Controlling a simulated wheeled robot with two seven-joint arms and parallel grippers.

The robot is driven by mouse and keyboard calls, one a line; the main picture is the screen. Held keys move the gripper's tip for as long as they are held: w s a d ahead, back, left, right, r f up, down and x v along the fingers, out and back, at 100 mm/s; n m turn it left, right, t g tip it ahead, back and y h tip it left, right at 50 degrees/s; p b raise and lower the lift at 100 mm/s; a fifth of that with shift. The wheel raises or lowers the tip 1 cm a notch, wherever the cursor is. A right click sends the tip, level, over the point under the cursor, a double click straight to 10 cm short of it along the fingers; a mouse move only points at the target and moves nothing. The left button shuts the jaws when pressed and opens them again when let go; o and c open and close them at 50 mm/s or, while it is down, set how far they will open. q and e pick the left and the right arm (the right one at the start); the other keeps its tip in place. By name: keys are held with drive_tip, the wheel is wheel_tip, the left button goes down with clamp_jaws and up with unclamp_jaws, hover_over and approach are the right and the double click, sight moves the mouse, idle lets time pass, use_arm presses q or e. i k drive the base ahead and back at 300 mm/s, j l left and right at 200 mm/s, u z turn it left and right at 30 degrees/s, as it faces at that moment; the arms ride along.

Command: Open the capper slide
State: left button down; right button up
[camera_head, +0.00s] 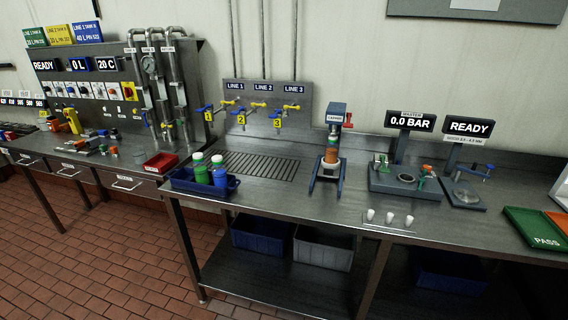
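The capper (334,118) stands on the steel bench right of the drain grate. It is a narrow blue-grey press with a label on its head and a small red part at its upper right. An orange-brown bottle-like piece (332,155) stands upright under its head. Two grey rails (313,180) reach from its base toward the bench's front edge. I cannot tell which part is the slide or how far it is open. Neither of my grippers is in view.
A blue tray (181,184) holds a green-bodied bottle (201,170) and a blue-bodied bottle (219,173) left of the capper. Several white caps (389,217) lie front right. A test station (405,184) stands to the right. Bench (275,205) in front of the grate is clear.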

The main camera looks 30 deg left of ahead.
sight(325, 169)
drive_tip(key=u, duration=0.6)
drive_tip(key=i+j+u, duration=0.2)
drive_tip(key=j, duration=0.3)
drive_tip(key=i+j+u, duration=0.2)
drive_tip(key=i+j, duration=0.2)
